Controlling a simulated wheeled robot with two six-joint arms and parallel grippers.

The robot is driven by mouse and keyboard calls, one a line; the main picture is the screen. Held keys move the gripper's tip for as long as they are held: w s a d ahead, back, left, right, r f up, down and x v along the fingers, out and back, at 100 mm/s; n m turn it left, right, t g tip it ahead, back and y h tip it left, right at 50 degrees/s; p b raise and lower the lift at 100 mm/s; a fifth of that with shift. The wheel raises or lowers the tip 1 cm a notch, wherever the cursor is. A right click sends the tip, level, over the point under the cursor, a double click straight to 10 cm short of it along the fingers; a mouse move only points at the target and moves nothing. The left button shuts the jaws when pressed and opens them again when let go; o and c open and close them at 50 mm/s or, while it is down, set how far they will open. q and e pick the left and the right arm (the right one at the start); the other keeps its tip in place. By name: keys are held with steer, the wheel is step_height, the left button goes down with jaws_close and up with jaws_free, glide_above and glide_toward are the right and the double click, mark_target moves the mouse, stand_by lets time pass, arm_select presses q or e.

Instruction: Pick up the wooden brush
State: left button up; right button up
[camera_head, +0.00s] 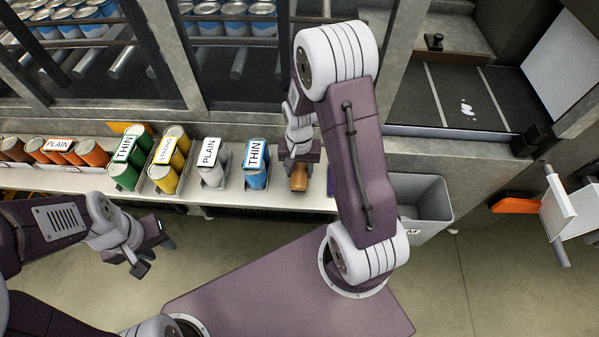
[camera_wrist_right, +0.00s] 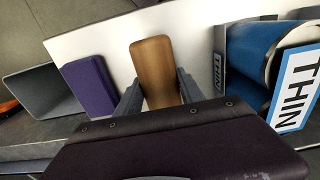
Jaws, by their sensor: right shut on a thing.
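The wooden brush (camera_head: 299,178) is a brown block with rounded edges at the right part of the white shelf. In the right wrist view the brush (camera_wrist_right: 155,70) stands between the two grey fingers of my right gripper (camera_wrist_right: 158,98). The right gripper (camera_head: 299,168) is shut on it, and the body of the gripper hides the brush's near end. My left gripper (camera_head: 150,246) is empty over the floor, left of my base, with its fingers apart.
A blue THIN can (camera_head: 256,172) stands left of the brush. A purple block (camera_wrist_right: 90,84) lies on the other side. A grey bin (camera_head: 432,200) stands right of the shelf. More cans, yellow (camera_head: 163,180) and green (camera_head: 123,175), fill the shelf to the left.

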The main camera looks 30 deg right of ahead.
mark_target(301, 168)
steer(key=r, duration=0.3)
steer(key=shift+d+r, duration=0.15)
steer(key=shift+d, duration=0.05)
steer(key=d+r, duration=0.6)
steer(key=d, duration=0.5)
steer(key=shift+w+r+b, duration=0.15)
steer(key=shift+r+b, duration=0.1)
steer(key=shift+b, duration=0.15)
